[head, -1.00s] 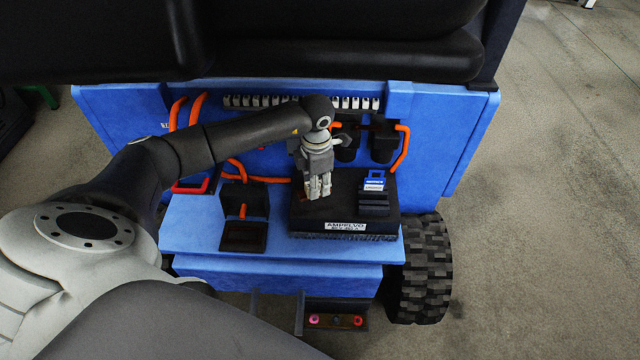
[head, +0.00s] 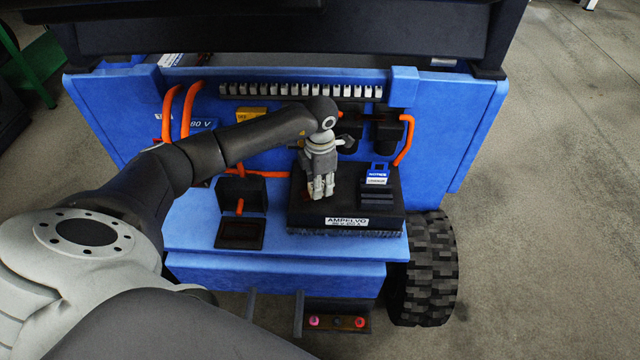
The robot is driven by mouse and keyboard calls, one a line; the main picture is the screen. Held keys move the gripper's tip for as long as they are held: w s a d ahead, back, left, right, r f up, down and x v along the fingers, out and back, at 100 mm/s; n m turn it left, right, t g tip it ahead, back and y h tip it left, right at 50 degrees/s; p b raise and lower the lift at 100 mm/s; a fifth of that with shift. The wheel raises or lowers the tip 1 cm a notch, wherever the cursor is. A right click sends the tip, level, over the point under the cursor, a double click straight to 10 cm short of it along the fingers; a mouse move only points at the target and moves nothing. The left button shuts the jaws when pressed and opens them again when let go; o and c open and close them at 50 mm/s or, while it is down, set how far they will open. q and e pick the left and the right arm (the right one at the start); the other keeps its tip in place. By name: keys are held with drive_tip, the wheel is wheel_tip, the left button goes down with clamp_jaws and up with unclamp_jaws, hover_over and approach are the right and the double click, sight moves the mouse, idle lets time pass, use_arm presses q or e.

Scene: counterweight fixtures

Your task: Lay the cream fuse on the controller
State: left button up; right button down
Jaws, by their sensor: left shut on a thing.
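The controller (head: 365,222) is a black box with a white AMPELVO label on its front, sitting on the blue ledge of the vehicle. My left gripper (head: 321,192) points down over the left part of the controller's top. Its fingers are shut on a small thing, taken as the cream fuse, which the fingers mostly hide. I cannot tell whether it touches the controller. A small reddish patch shows beside the fingers on the controller's top. My right gripper is not in view.
A blue-and-white tagged part (head: 377,175) stands on the right of the controller's top. An open black box (head: 240,233) sits left of the controller. Orange cables (head: 405,140) run along the blue back panel (head: 445,115). A tray with coloured buttons (head: 338,322) is below.

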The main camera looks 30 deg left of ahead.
use_arm(q)
drive_tip(key=shift+f, duration=0.25)
drive_tip(key=o, duration=0.9)
drive_tip(key=shift+r, duration=0.15)
